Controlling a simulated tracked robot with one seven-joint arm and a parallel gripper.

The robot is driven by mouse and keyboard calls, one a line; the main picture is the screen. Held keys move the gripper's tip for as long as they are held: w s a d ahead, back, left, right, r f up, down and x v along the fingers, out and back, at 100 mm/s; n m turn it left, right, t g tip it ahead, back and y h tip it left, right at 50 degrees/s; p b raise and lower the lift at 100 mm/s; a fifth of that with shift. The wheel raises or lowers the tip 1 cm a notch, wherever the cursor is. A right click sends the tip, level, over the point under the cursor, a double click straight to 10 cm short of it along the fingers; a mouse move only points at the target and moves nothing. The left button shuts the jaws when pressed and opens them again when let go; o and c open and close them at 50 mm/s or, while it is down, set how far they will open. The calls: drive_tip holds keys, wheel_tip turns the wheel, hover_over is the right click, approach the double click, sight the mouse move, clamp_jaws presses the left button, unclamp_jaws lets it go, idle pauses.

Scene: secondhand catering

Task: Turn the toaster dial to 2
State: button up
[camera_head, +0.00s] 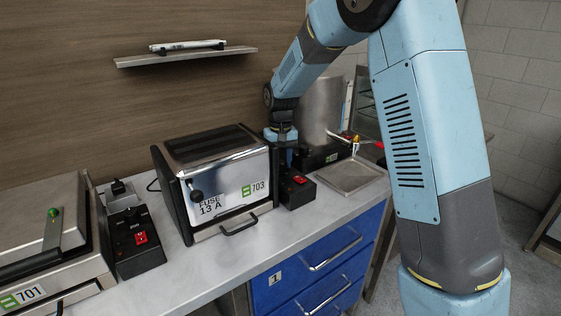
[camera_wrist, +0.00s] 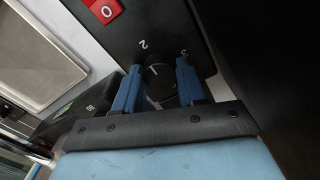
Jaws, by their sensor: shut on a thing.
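The toaster (camera_head: 225,175) is a silver and black box labelled 703 and FUSE 13 A. Its black control box (camera_head: 300,194) with a red switch stands at its right side. In the wrist view the dark round dial (camera_wrist: 160,84) sits on the black panel (camera_wrist: 165,22), with printed numbers 2 and 3 beside it. A white line on the dial lies just below the 2, closer to it than to the 3. My gripper (camera_wrist: 160,68) is shut on the dial, one blue finger on each side.
A red switch (camera_wrist: 102,10) marked 0 is on the same panel. Another appliance (camera_head: 45,240) labelled 701, with its own control box (camera_head: 135,242), stands at left. A square metal tray (camera_head: 352,175) lies at right. A shelf (camera_head: 185,57) hangs above.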

drive_tip(key=shift+w+r, duration=0.1)
idle(0.3)
drive_tip(key=o, duration=1)
drive_tip(key=shift+o, duration=0.2)
wheel_tip(320, 180, up, 14)
drive_tip(key=shift+f, duration=0.25)
